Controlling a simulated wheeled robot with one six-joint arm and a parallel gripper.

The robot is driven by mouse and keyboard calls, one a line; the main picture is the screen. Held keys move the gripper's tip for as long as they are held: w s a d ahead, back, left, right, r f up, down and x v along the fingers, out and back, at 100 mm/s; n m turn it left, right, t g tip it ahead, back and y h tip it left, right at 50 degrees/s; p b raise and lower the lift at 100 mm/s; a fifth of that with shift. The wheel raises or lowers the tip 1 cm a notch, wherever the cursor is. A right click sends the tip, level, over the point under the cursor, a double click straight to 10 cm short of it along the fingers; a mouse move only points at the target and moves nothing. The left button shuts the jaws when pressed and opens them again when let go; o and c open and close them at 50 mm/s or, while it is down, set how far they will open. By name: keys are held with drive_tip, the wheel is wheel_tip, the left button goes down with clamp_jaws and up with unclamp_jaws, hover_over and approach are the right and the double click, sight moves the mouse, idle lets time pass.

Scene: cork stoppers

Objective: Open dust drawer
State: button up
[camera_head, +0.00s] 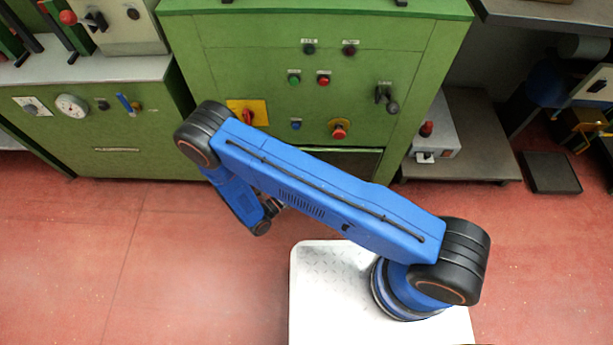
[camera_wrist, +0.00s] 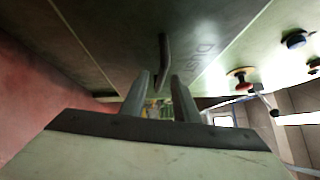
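The dust drawer front (camera_wrist: 120,35) is a dark green panel with "DUST" lettering in the wrist view. Its dark bar handle (camera_wrist: 164,50) stands out near the middle. My gripper (camera_wrist: 160,80) is open, with its two grey fingers on either side of the handle's near end and a gap showing on each side. I cannot tell how far the handle reaches between the fingers. In the head view my gripper (camera_head: 275,206) is small and partly hidden by my blue arm, which also covers part of the cabinet's lower front.
The green cabinet (camera_head: 375,60) carries several buttons, a red emergency knob (camera_head: 339,131) and a black lever (camera_head: 386,97). A green bench with a dial (camera_head: 72,105) stands left, a low grey table (camera_head: 470,145) right. The red floor (camera_head: 100,250) is clear at left.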

drive_tip(key=shift+w+d, duration=0.1)
clamp_jaws()
